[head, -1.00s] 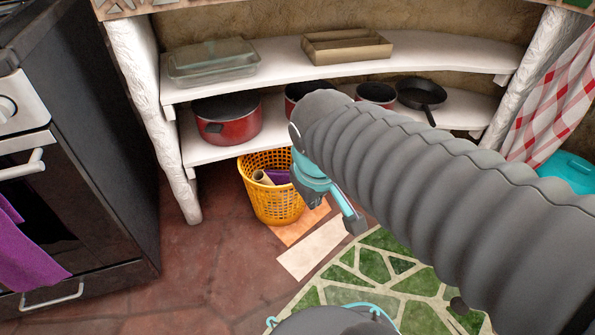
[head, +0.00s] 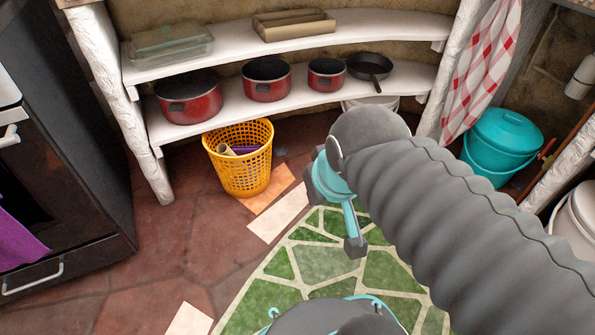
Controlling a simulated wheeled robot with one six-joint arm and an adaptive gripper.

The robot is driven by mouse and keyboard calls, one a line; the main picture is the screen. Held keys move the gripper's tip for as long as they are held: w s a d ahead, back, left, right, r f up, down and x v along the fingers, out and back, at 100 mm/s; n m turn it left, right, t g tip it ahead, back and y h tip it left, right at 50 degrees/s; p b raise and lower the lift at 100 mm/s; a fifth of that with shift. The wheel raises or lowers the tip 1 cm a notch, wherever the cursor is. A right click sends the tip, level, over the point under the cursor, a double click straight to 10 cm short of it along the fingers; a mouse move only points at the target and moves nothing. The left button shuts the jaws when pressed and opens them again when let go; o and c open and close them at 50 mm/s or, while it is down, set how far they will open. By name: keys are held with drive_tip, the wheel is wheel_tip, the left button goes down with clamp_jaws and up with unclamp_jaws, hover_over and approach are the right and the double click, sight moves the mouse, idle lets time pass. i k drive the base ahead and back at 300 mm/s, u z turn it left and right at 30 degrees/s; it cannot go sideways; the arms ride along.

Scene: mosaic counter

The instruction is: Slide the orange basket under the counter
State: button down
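The orange basket (head: 240,172) is a yellow-orange lattice tub standing upright on the floor below the lower shelf's front edge. A brown roll and something purple show inside it. The counter (head: 285,100) has two curved white shelves between rough white posts. My gripper (head: 356,238) hangs to the right of the basket and apart from it, over the green tiles. One teal and grey finger shows. The rest is hidden behind my grey arm, so its opening cannot be seen.
Red pots (head: 188,97) and a black pan (head: 370,67) stand on the lower shelf. A white bucket (head: 377,102) is under the shelf, right of the basket. A teal bucket (head: 500,145) stands at the right. A stove (head: 60,150) is at the left. Floor left of the basket is clear.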

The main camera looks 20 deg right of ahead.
sight(226, 174)
drive_tip(key=z, duration=1.95)
drive_tip(key=i, duration=1.4)
drive_tip(key=u, duration=2.3)
